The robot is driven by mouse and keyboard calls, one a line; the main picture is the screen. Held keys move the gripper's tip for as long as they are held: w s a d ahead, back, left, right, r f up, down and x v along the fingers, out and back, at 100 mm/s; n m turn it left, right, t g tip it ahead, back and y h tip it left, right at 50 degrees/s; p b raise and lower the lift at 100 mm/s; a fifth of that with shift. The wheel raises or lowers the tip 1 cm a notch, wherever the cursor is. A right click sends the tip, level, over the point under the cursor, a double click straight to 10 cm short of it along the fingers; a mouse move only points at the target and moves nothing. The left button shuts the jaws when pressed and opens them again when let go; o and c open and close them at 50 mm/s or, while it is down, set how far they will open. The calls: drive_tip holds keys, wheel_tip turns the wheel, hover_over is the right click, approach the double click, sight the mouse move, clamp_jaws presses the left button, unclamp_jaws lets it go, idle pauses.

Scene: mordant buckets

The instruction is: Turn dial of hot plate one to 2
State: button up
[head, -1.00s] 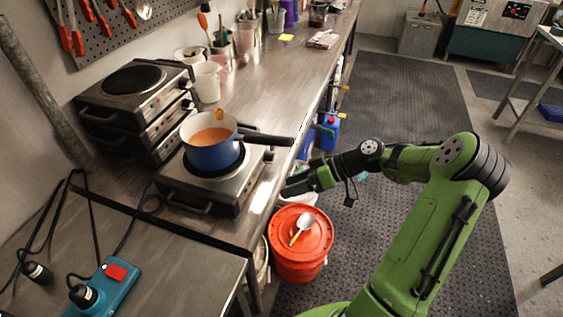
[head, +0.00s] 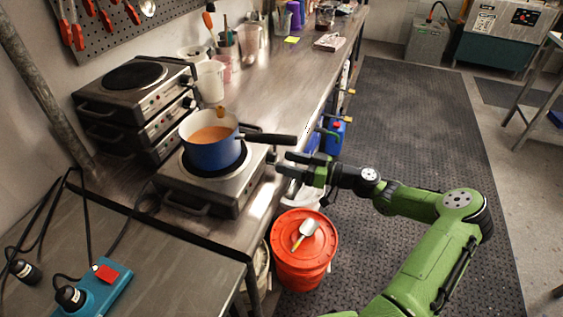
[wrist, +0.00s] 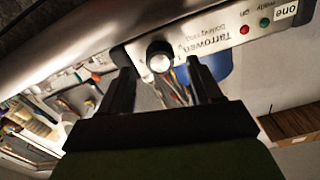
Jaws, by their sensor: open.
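Hot plate one (head: 228,198) stands at the near end of the steel counter, with a blue pot (head: 213,155) of orange liquid on it. In the wrist view its front panel (wrist: 224,33) appears upside down, with a tag reading "one" and red and green lamps. Its black dial (wrist: 159,56) shows between my finger tips, just beyond them. My gripper (wrist: 164,75) is open and empty, one finger to either side of the dial. In the head view my gripper (head: 287,164) is at the counter's front edge, near the pot handle. The dial's setting is not readable.
The pot's long black handle (head: 268,139) sticks out over the counter edge, above and close to my gripper. More hot plates are stacked (head: 140,105) behind. A red-lidded bucket (head: 303,260) with a scoop stands on the floor below. The aisle mat is clear.

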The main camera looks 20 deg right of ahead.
sight(273, 158)
drive_tip(key=shift+x, duration=1.4)
drive_tip(key=c, duration=1)
drive_tip(key=shift+c, duration=0.2)
drive_tip(key=shift+m, duration=0.4)
drive_tip(key=shift+r+m+p, duration=0.1)
drive_tip(key=shift+m+p, duration=0.5)
drive_tip(key=shift+m, duration=0.3)
drive_tip(key=m+p, duration=0.2)
drive_tip(key=m, duration=0.2)
drive_tip(key=shift+m, duration=0.3)
drive_tip(key=m+p, duration=0.1)
drive_tip(key=m, duration=0.2)
drive_tip(key=shift+p, duration=0.4)
drive_tip(key=shift+d+m+p, duration=0.1)
drive_tip(key=shift+m+p, duration=0.6)
drive_tip(key=shift+m, duration=1.3)
